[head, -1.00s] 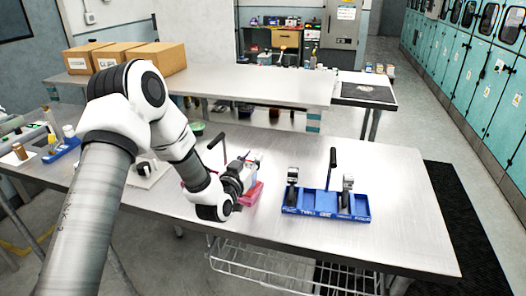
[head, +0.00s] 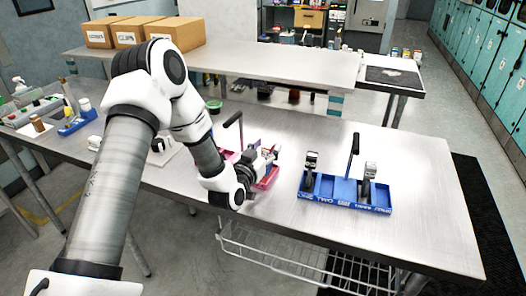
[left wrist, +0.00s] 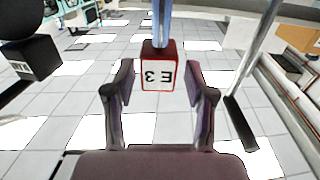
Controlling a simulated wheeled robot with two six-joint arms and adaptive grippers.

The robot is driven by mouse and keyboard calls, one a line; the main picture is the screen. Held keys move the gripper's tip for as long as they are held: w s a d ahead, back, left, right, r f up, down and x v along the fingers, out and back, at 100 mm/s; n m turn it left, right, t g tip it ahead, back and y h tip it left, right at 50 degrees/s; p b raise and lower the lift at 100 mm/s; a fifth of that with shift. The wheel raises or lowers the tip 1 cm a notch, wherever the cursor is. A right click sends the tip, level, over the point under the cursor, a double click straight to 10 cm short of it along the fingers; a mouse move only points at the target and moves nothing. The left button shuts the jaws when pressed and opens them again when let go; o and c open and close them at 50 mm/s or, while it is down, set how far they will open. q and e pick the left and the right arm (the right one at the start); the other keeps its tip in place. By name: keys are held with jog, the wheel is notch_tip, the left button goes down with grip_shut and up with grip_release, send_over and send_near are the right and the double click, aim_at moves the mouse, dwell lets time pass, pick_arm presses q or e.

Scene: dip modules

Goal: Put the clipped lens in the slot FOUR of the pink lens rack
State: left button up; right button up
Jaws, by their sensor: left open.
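The pink lens rack (head: 268,183) stands on the near steel table with a black upright handle (head: 235,121). My left gripper (head: 272,154) is over it, and my own wrist hides much of the rack and its slots. In the left wrist view a red clip (left wrist: 146,70) carries a white label, seen upside down, with a bluish, clear strip (left wrist: 161,28) rising from it, probably the lens edge-on. The left gripper (left wrist: 160,100) is open, one finger on each side of the clip, with gaps visible. I cannot tell which slot, if any, the clip is in. My right gripper is out of view.
A dark block (left wrist: 36,58) with a label shows at left in the wrist view. Cardboard boxes (head: 149,32) stand on the far table.

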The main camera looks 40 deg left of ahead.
pick_arm(q)
jog(key=s+d+b, duration=0.1)
jog(key=s+b, duration=0.1)
jog(key=s, duration=0.9)
jog(key=shift+s+d, duration=0.35)
jog(key=shift+s, duration=0.05)
